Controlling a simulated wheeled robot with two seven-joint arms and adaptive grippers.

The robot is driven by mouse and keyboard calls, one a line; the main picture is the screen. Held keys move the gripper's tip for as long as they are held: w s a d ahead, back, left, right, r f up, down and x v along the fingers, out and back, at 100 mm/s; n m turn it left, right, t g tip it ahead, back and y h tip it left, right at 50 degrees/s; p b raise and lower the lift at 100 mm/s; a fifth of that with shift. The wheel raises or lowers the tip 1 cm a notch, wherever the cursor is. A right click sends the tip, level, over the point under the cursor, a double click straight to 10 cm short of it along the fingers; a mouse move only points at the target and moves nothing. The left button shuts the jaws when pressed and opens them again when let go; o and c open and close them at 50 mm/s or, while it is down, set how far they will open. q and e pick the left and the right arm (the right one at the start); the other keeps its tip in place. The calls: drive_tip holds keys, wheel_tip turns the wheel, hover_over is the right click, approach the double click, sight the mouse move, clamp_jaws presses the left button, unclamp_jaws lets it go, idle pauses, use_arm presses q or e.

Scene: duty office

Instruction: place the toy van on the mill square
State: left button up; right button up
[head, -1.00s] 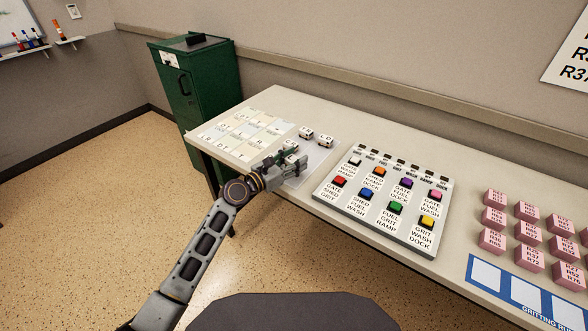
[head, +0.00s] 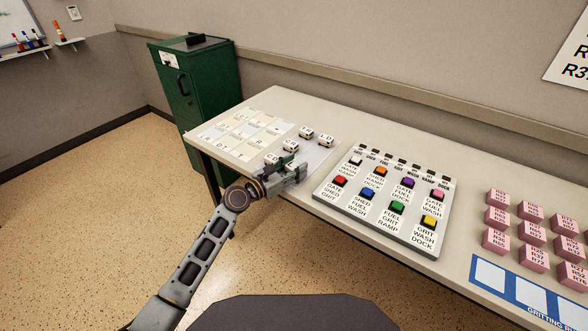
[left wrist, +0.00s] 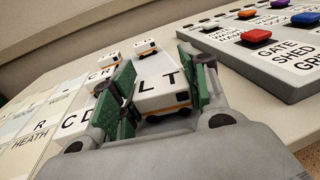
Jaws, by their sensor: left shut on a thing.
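My left gripper (head: 292,172) is at the table's near edge, below the small white toy vans in the picture. In the left wrist view its green-padded fingers (left wrist: 160,95) are shut on a white toy van (left wrist: 162,92) lettered "L T" on its roof, with an orange stripe and dark windows. In the head view the fingers mostly hide this van. The board of pale lettered squares (head: 243,132) lies left of the gripper. One square reads "HEATH" (left wrist: 30,143) in the left wrist view. I cannot make out the mill square. My right gripper is not in view.
Other white vans (head: 306,131) stand on a pale mat (head: 318,156) by the squares, one (head: 271,160) close left of the gripper. A sloped panel of coloured buttons (head: 385,195) is to the right. Pink blocks (head: 497,217) stand further right.

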use_arm(q)
drive_tip(key=shift+f, duration=0.2)
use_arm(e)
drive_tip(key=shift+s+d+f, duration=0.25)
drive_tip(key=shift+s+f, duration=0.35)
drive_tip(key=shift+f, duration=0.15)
use_arm(q)
drive_tip(key=shift+f, duration=0.15)
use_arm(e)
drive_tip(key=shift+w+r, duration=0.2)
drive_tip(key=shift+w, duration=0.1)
use_arm(q)
drive_tip(key=o, duration=0.9)
drive_tip(key=shift+o, duration=0.3)
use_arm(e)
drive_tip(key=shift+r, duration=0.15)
